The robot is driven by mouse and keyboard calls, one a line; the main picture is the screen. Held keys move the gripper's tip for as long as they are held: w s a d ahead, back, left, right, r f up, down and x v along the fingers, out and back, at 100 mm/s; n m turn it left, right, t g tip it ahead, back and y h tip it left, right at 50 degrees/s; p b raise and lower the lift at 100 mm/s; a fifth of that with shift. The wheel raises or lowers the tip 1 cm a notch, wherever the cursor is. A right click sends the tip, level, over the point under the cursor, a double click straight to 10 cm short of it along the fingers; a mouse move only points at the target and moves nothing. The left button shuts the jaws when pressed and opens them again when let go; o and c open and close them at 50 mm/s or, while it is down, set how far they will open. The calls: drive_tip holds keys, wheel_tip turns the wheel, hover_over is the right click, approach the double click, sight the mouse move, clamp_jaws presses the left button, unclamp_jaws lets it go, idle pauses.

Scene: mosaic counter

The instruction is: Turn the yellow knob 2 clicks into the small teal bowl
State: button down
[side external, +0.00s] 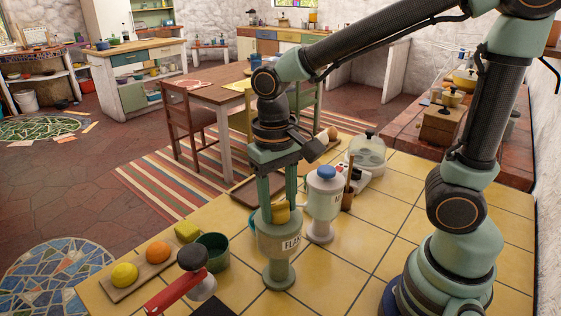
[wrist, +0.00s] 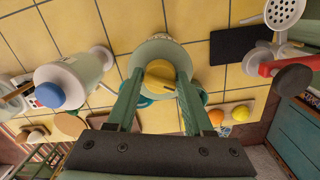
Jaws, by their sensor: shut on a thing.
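The yellow knob (wrist: 160,74) sits on the pale green dispenser (side external: 279,247), whose label reads in part "FLA". The knob also shows between the fingers in the side view (side external: 282,213). My gripper (wrist: 160,80) points down from above, with its two green fingers closed on either side of the knob. The dispenser stands upright on the counter. A teal rim (wrist: 143,101) shows beside the dispenser in the wrist view, mostly hidden by a finger; it may be the small teal bowl. Its contents cannot be seen.
A white dispenser with a blue top (side external: 325,205) stands close on the right. A dark green cup (side external: 212,252), a red-handled tool (side external: 182,287), and a board with a lemon (side external: 124,275) and an orange (side external: 158,252) lie left. Front tiles on the right are clear.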

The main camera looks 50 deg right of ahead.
drive_tip(key=m, duration=0.6)
drive_tip(key=shift+w+a+r+m, duration=0.1)
drive_tip(key=shift+w+r+m, duration=0.05)
drive_tip(key=shift+w+m, duration=0.15)
drive_tip(key=m, duration=0.6)
idle(0.4)
drive_tip(key=shift+c, duration=1.9)
unclamp_jaws()
drive_tip(key=shift+o, duration=0.3)
drive_tip(key=shift+s, duration=0.1)
wheel_tip(320, 180, up, 12)
drive_tip(key=shift+w, duration=0.4)
